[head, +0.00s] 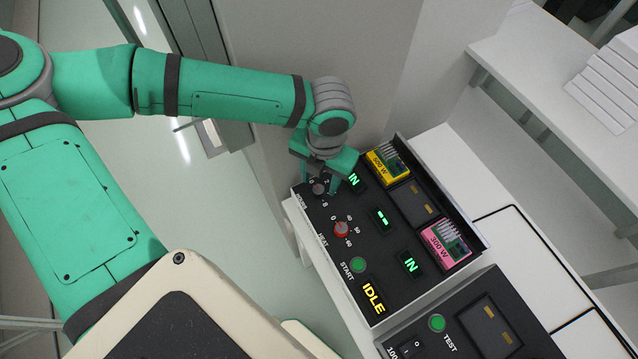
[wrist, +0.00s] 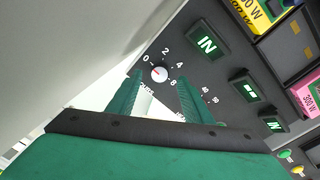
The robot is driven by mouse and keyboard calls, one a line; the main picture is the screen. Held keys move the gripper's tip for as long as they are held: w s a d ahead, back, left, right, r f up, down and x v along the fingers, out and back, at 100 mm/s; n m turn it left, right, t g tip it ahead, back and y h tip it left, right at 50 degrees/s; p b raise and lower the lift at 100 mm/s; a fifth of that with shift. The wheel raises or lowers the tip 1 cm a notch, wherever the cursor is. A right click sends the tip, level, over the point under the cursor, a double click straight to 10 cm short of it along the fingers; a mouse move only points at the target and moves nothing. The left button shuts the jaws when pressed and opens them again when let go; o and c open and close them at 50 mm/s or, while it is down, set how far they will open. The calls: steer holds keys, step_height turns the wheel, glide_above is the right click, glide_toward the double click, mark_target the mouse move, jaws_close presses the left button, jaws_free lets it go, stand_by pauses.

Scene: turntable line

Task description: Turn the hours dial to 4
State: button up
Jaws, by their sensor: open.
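The hours dial (wrist: 159,73) is a small round knob with a red mark on its face, among the numbers 0, 2, 4 and 8. I cannot tell exactly which number the mark points at. In the head view the dial (head: 319,190) is at the panel's upper left corner, partly under my gripper (head: 318,184). My gripper's green fingers are open, one on each side of the dial in the wrist view (wrist: 160,82). I cannot tell whether they touch it.
A red heat dial (head: 341,230), a green START button (head: 358,265) and an IDLE display (head: 373,298) are on the same black panel. Yellow (head: 387,165) and pink (head: 447,243) 300 W modules sit along its far side. A TEST button (head: 437,323) is on another unit nearer.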

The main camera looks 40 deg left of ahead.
mark_target(319, 189)
steer(key=shift+f, duration=1.75)
steer(key=shift+a, duration=0.1)
steer(key=c, duration=1.1)
steer(key=shift+o, duration=0.2)
